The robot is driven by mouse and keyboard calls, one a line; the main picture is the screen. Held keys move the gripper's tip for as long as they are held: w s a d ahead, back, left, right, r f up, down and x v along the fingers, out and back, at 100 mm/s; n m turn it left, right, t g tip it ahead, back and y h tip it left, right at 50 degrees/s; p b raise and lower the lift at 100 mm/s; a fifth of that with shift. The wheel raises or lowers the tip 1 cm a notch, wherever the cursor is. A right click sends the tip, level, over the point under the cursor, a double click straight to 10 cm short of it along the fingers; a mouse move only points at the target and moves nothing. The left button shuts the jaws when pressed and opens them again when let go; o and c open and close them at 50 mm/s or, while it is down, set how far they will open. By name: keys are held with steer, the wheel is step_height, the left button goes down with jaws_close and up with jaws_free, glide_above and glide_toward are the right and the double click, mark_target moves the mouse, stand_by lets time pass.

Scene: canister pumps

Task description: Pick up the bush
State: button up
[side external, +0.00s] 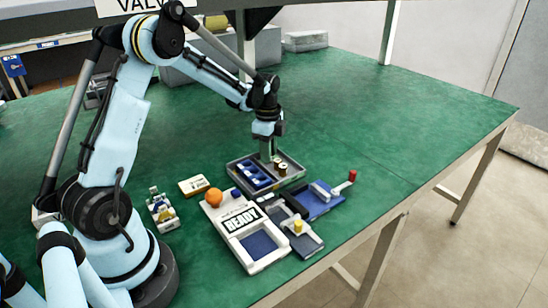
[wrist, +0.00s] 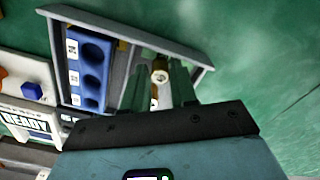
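The bush appears to be one of the small brass-coloured cylinders in the grey tray (side external: 296,181). In the side view, one bush (side external: 283,169) stands in the tray's right part, with another brass piece (side external: 277,161) just behind it. My gripper (side external: 267,152) points down over the tray, close to them. In the wrist view, my gripper (wrist: 158,70) is open, with its two greenish fingers spread. A brass bush with a pale end (wrist: 160,76) shows in the gap between them. I cannot tell whether either finger touches a bush.
A blue holder with round recesses (wrist: 91,70) fills the tray's left part. The tray walls (wrist: 130,27) stand close around the fingers.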

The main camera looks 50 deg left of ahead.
steer(key=shift+c, duration=0.2)
jaws_close()
steer(key=shift+r, duration=0.1)
steer(key=shift+r, duration=0.5)
steer(key=r, duration=0.2)
steer(key=d+r, duration=0.1)
steer(key=shift+d+r, duration=0.1)
steer(key=shift+r, duration=0.25)
steer(key=s+d+r, duration=0.2)
steer(key=d+r, duration=0.4)
steer(key=d, duration=0.4)
steer(key=s+d+f+m, duration=0.1)
steer(key=s+d+f, duration=0.1)
steer(key=s+d, duration=0.6)
steer(key=shift+d+f, duration=0.15)
steer(key=shift+d, duration=0.35)
